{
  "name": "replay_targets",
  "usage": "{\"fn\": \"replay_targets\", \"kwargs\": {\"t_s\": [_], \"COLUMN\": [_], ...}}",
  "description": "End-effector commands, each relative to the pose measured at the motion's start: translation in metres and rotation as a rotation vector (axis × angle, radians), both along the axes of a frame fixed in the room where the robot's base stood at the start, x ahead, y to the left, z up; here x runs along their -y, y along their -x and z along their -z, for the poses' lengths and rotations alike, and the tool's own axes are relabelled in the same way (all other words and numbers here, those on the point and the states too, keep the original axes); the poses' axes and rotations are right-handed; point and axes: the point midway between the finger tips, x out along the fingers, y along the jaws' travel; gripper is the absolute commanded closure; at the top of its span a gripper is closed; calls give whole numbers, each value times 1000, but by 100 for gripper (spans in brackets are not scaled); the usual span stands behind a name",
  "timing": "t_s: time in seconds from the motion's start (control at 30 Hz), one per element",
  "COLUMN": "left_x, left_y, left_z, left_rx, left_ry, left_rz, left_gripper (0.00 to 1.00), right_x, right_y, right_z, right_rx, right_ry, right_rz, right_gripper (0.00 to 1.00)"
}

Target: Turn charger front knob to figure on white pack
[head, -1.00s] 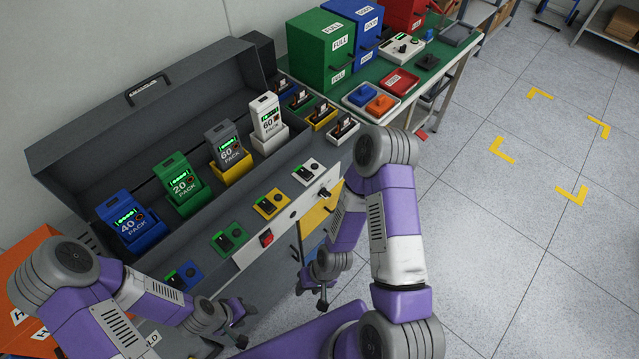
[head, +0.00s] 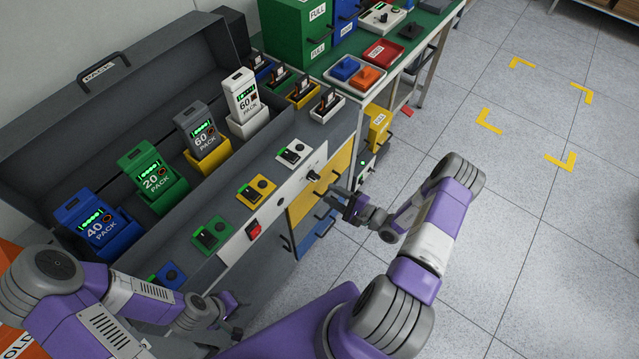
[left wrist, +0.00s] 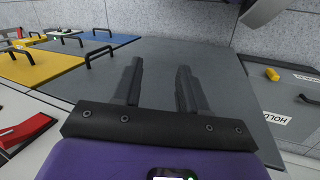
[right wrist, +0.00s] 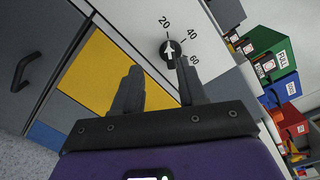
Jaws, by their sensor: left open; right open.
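The white pack (head: 242,92) stands in the white slot of the charger (head: 205,165) and reads 60. The charger's front knob (head: 313,175) is black, at the right end of the white front strip. In the right wrist view the knob (right wrist: 171,50) has a white arrow pointing up, near the 20 mark; 40 and 60 follow clockwise. My right gripper (head: 340,196) is open in front of the knob, with the knob showing beyond its fingertips (right wrist: 158,66) nearer the right finger; contact cannot be told. My left gripper (head: 234,332) is open and empty, low by the charger's left front.
A red switch (head: 254,230) is on the strip left of the knob. Yellow (head: 306,206) and blue drawers with handles lie below. Blue, green and grey packs stand left of the white one. Floor to the right is clear.

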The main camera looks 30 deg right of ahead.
Motion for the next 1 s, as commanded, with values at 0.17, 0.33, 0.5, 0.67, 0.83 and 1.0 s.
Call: {"fn": "replay_targets", "kwargs": {"t_s": [0.17, 0.33, 0.5, 0.67, 0.83, 1.0], "left_x": [0, 0, 0, 0, 0, 0], "left_y": [0, 0, 0, 0, 0, 0], "left_z": [3, 7, 10, 12, 12, 12], "left_rx": [0, 0, 0, 0, 0, 0], "left_ry": [0, 0, 0, 0, 0, 0], "left_rz": [0, 0, 0, 0, 0, 0], "left_gripper": [57, 57, 57, 57, 57, 57], "right_x": [13, 2, -8, -12, -13, -13], "right_y": [-13, -38, -60, -70, -72, -72], "right_z": [-1, -1, -1, -1, -1, -1], "right_rx": [39, 37, 35, 33, 32, 33], "right_ry": [15, 14, 13, 12, 13, 12], "right_rz": [67, 63, 62, 63, 63, 62], "right_gripper": [58, 58, 58, 58, 58, 68]}}
